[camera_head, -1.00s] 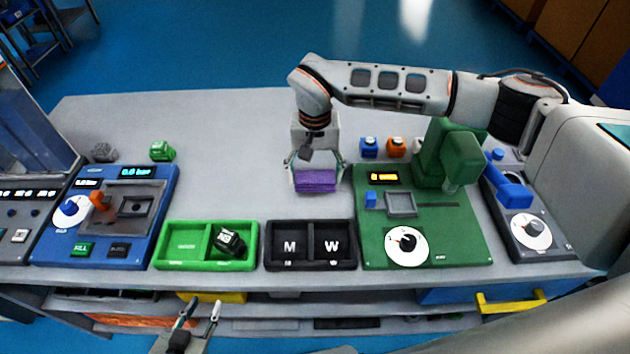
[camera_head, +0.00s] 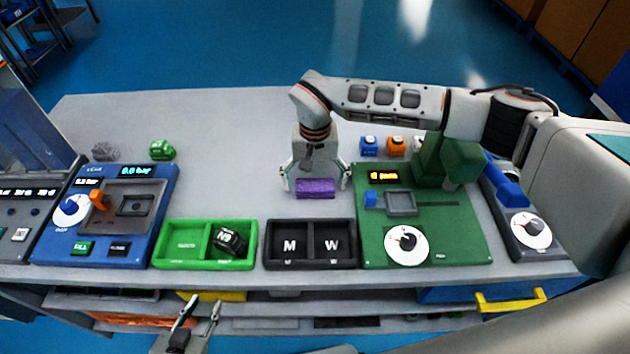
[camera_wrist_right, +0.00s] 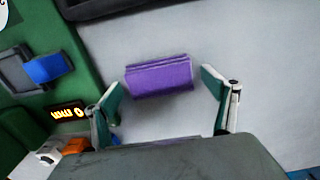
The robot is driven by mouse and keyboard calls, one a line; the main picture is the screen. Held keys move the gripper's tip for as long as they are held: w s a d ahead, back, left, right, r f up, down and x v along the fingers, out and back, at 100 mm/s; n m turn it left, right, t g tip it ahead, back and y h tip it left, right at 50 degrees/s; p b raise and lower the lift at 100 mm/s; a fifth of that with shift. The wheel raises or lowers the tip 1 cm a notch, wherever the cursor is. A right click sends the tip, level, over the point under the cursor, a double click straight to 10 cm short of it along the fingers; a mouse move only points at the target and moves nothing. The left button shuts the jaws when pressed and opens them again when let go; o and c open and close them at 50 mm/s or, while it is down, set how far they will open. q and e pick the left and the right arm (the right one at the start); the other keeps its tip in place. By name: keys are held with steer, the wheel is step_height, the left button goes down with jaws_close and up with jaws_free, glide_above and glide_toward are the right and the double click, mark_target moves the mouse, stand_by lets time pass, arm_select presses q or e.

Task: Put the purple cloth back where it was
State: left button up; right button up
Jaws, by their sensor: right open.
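The purple cloth (camera_head: 316,189) is a small folded block lying on the grey table, behind the black tray. It also shows in the right wrist view (camera_wrist_right: 160,77), lying flat on the table. My right gripper (camera_head: 315,184) is above and around it from behind, with one finger to each side. In the right wrist view my right gripper (camera_wrist_right: 166,95) is open, with clear gaps between its fingers and the cloth. My left gripper (camera_head: 203,308) is low in front of the table edge, its two fingers apart and empty.
The black tray marked M and W (camera_head: 311,266) is in front of the cloth. The green tray (camera_head: 171,262) holds a dark block in its right half. A green test station (camera_head: 455,230) stands to the right, a blue one (camera_head: 62,243) to the left.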

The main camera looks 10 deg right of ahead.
mark_target(315, 185)
step_height(315, 185, up, 12)
steer(key=shift+r+b, duration=0.2)
steer(key=shift+b, duration=0.25)
stand_by(0.4)
steer(key=shift+f, duration=0.1)
